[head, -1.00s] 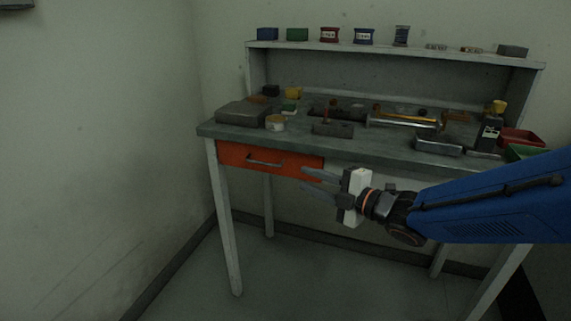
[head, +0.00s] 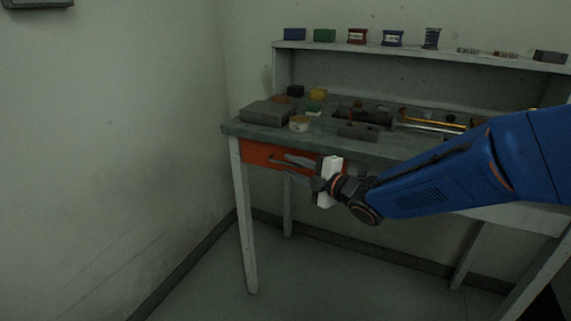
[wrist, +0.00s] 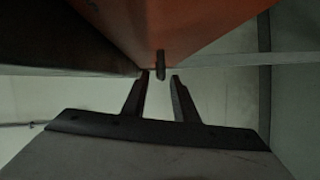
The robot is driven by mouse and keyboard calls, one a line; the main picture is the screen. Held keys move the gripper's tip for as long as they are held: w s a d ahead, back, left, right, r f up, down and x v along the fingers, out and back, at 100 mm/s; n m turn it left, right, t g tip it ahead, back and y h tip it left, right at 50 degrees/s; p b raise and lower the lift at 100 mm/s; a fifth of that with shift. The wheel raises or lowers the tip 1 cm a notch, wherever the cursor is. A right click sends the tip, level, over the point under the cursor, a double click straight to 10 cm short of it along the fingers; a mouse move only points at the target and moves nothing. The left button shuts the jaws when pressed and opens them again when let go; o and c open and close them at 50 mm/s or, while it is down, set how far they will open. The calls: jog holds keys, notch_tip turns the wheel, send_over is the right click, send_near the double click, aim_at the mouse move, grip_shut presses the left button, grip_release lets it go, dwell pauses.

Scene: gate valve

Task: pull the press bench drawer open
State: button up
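The press bench drawer has an orange front (head: 256,152) under the left end of the bench top, and it looks closed. The wrist view shows its orange face (wrist: 190,28) at the top and its handle (wrist: 160,63) as a short dark piece seen end on. My gripper (head: 278,164) is in front of the drawer and covers most of the handle in the head view. In the wrist view my gripper (wrist: 159,78) has its two fingers apart, with the handle just ahead of and between the tips. Contact with the handle cannot be told.
The bench top (head: 233,126) carries a grey box (head: 267,112), a round tin (head: 299,124) and a dark block (head: 358,132). A bench leg (head: 246,220) stands below the drawer's left side. The floor (head: 205,280) in front is clear.

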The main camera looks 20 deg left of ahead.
aim_at(288, 164)
jog(key=shift+x, duration=1.75)
jog(key=shift+c, duration=0.5)
grip_shut()
